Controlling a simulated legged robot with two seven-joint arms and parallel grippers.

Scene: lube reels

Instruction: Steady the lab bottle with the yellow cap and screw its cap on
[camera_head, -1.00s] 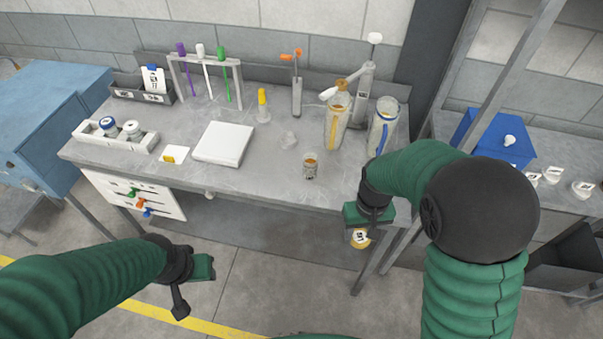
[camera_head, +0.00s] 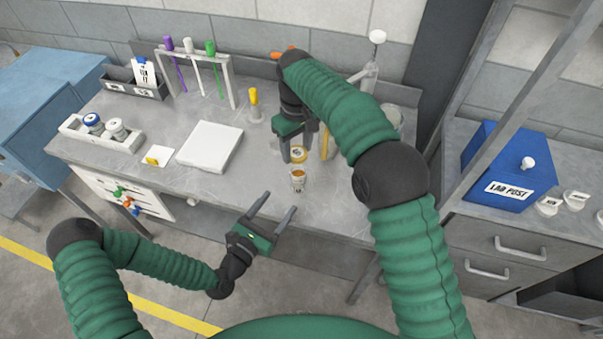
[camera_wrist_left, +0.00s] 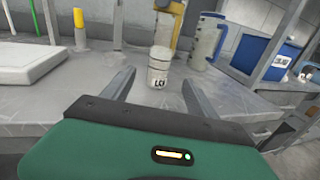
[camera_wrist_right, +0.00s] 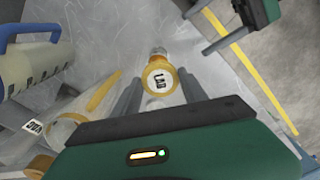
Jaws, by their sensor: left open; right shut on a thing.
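The lab bottle (camera_head: 298,181) stands upright near the front edge of the bench, with amber colour at its top. It shows with its printed label in the left wrist view (camera_wrist_left: 158,67). My right gripper (camera_head: 298,158) is shut on the yellow cap (camera_head: 299,153), which is above and slightly behind the bottle. The cap's white printed top (camera_wrist_right: 160,81) faces the right wrist camera, with part of the bottle (camera_wrist_right: 158,53) beyond it. My left gripper (camera_head: 278,202) is open and empty in front of the bench. Its fingers point toward the bottle without touching it.
A white pad (camera_head: 210,146), a yellow-topped dropper (camera_head: 254,105) and a tray of jars (camera_head: 88,141) lie to the left. A blue-handled jug (camera_wrist_left: 206,39) stands behind and right of the bottle. A blue box (camera_head: 507,172) sits on the right cabinet.

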